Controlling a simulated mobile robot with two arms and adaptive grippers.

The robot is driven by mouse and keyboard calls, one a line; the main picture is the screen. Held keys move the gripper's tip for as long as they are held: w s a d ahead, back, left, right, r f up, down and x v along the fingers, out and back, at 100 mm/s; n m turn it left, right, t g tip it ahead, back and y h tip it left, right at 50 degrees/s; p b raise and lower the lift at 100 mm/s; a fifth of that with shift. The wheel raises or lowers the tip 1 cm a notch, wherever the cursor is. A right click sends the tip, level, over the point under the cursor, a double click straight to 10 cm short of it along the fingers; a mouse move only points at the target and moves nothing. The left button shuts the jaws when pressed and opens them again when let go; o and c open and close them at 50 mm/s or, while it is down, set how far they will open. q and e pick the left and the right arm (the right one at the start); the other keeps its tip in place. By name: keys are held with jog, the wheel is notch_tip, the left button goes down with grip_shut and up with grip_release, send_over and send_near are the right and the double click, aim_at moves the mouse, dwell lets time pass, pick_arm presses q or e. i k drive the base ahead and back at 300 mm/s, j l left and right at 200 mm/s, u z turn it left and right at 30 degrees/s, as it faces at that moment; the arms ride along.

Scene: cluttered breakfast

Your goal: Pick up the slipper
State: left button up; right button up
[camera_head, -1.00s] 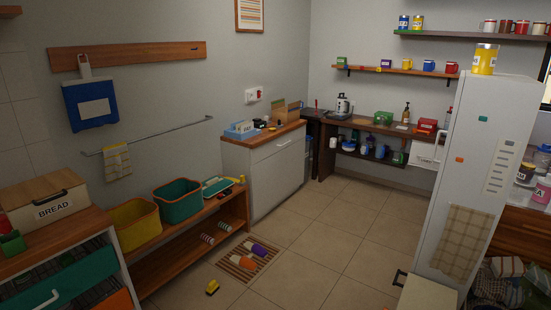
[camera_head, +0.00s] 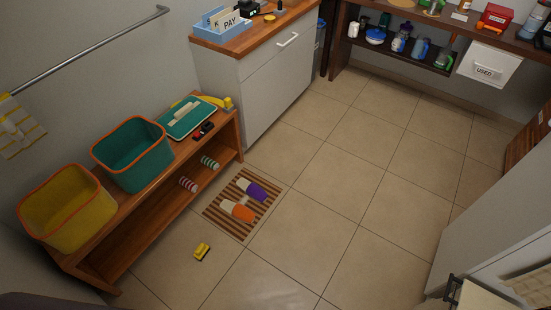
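An orange slipper with a pale end (camera_head: 237,211) and a purple slipper with a pale end (camera_head: 252,190) lie side by side on a brown slatted mat (camera_head: 217,215) on the floor. A red-striped item (camera_head: 188,184) and a green-striped item (camera_head: 209,162), possibly slippers too, lie on the lower shelf of the wooden bench (camera_head: 165,205). Neither of my grippers is in view.
A small yellow toy-like object (camera_head: 202,251) lies on the floor in front of the mat. A yellow bin (camera_head: 65,208) and a green bin (camera_head: 133,154) stand on the bench. A white cabinet (camera_head: 285,80) stands behind. The tiled floor to the right is clear.

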aim_at(253, 189)
jog(key=i+l+z, duration=0.15)
jog(key=i+z, duration=0.2)
jog(key=i, duration=0.3)
jog(key=i+z, duration=0.3)
jog(key=i, duration=0.35)
jog(key=i+j+z, duration=0.2)
jog(key=i+z, duration=0.15)
jog(key=i, duration=0.3)
jog(key=i+l+u, duration=0.1)
jog(key=i, duration=0.4)
jog(key=i+l+u, duration=0.15)
jog(key=i, duration=0.3)
jog(key=i+l+u, duration=0.1)
jog(key=i, duration=0.4)
jog(key=l, duration=0.1)
